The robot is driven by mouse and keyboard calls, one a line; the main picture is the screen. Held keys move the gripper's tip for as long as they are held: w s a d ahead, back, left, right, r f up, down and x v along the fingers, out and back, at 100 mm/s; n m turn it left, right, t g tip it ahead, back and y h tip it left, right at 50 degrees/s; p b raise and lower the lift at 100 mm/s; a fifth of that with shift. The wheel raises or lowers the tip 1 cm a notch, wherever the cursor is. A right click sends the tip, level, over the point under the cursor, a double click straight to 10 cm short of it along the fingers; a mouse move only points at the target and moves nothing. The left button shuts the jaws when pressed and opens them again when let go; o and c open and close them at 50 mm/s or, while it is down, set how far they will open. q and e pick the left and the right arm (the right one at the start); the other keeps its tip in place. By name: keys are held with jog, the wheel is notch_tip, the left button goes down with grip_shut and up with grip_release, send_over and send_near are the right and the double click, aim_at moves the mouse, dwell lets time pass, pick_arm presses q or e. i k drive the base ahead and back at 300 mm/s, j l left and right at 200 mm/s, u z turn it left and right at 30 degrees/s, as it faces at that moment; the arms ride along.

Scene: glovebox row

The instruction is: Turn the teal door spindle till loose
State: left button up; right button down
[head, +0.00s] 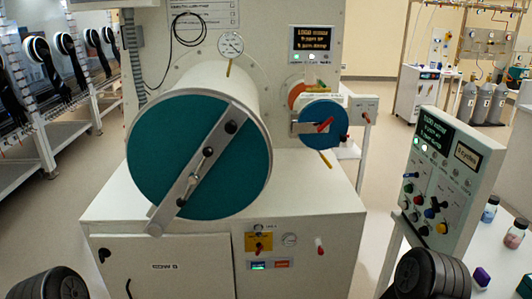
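A large round teal door (155,150) closes the front of a white cylindrical chamber (200,80) at the picture's centre left. A grey bar (222,140) lies diagonally across the door, from upper right to lower left. The small dark spindle (208,152) sits on the bar near the door's middle, with a short handle below it. Whether it is tight or loose cannot be told. Only dark ribbed parts of my arms show at the bottom left and bottom right corners. Neither gripper is in view, and nothing touches the door.
A smaller blue door (325,124) with a red handle (325,125) is right of the teal one. A dial gauge (230,44) is above. A tilted control panel (440,185) and small jars (489,209) stand at right. The cabinet (165,265) juts out below.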

aim_at(194, 178)
jog(key=z, duration=0.4)
jog(key=j+z, duration=0.6)
jog(key=z, duration=0.15)
jog(key=j+z, duration=0.6)
jog(key=z, duration=0.15)
jog(key=k+j+z, duration=0.1)
jog(key=j, duration=0.35)
jog(key=k+j, duration=0.25)
jog(key=j, duration=0.2)
jog(key=k+j+z, duration=0.15)
jog(key=j, duration=0.3)
jog(key=k+j+z, duration=0.1)
jog(key=j, duration=0.3)
jog(key=k+j, duration=0.35)
jog(key=i+j+z, duration=0.05)
